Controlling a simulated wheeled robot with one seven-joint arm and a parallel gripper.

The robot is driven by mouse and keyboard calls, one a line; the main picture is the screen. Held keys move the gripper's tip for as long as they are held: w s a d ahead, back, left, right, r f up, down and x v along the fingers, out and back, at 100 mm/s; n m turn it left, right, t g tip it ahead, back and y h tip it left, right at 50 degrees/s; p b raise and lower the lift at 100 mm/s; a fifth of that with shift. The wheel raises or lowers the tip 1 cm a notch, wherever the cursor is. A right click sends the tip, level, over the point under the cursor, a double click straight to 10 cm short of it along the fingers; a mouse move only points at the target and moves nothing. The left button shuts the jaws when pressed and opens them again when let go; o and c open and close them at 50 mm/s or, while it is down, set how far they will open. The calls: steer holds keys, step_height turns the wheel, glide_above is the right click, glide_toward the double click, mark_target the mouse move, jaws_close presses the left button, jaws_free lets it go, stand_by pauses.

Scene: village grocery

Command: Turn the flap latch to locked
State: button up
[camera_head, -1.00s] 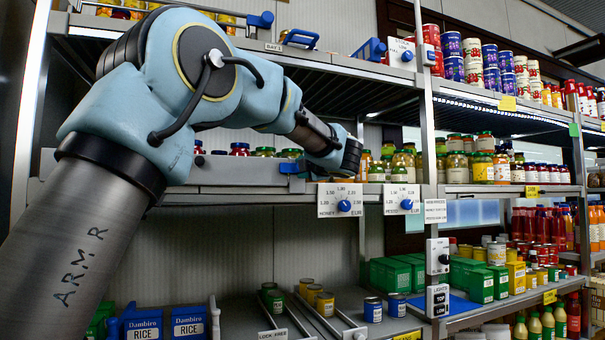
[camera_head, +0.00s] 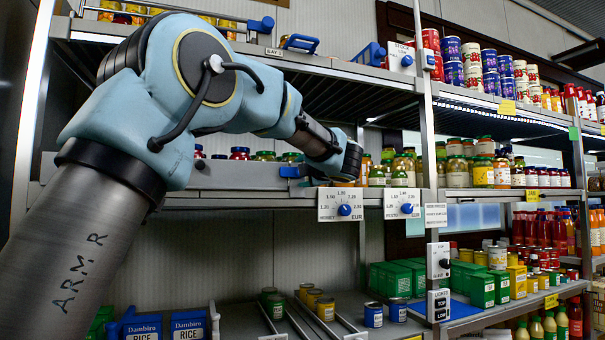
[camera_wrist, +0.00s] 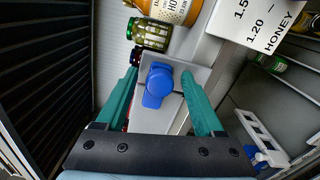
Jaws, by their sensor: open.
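The flap latch (camera_wrist: 158,84) is a blue rounded knob with a short lever on a pale grey plate in the wrist view. Its lever points downward in that picture. My gripper (camera_wrist: 159,74) is open, with one teal finger on each side of the latch. Gaps show between the knob and both fingers, and nothing is held. In the head view my wrist end (camera_head: 349,160) is at the middle shelf's front, and the fingers cannot be made out. A blue fitting (camera_head: 291,172) shows on the shelf front there; I cannot tell if it is the same latch.
The honey price sign (camera_head: 341,204) hangs close to my wrist, and it also shows in the wrist view (camera_wrist: 262,22). An olive-green jar (camera_wrist: 149,33) stands close beyond the fingers. A shelf upright (camera_head: 427,150) is to the right. Cans and rice boxes (camera_head: 188,325) stand below.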

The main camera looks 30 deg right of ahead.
steer(key=s+a+b, duration=0.1)
steer(key=s+b, duration=0.1)
steer(key=s, duration=0.8)
steer(key=shift+s+a, duration=0.15)
steer(key=shift+s, duration=0.2)
steer(key=w+a+f+m+g+h+p, duration=0.1)
steer(key=w+a+f+m+h+p, duration=0.15)
steer(key=w+m, duration=0.25)
steer(key=w+a+f+m+h+p, duration=0.1)
steer(key=w+a+f+m, duration=0.3)
steer(key=w, duration=0.1)
steer(key=w+a+f+m+g+p, duration=0.15)
steer(key=a+f+m+g, duration=0.4)
steer(key=a+f, duration=0.65)
steer(key=s+a+f+m+g+y+p, duration=0.2)
steer(key=s+a+f+g, duration=0.3)
steer(key=s+a+f, duration=0.4)
steer(key=s+a+f+m+g+y+p, duration=0.2)
steer(key=s+a+f, duration=0.7)
steer(key=a, duration=0.7)
steer(key=s+m+g+y, duration=0.1)
steer(key=s+g, duration=0.1)
steer(key=shift+s+f+g, duration=0.25)
steer(key=shift+s+g, duration=0.05)
steer(key=shift+g, duration=0.05)
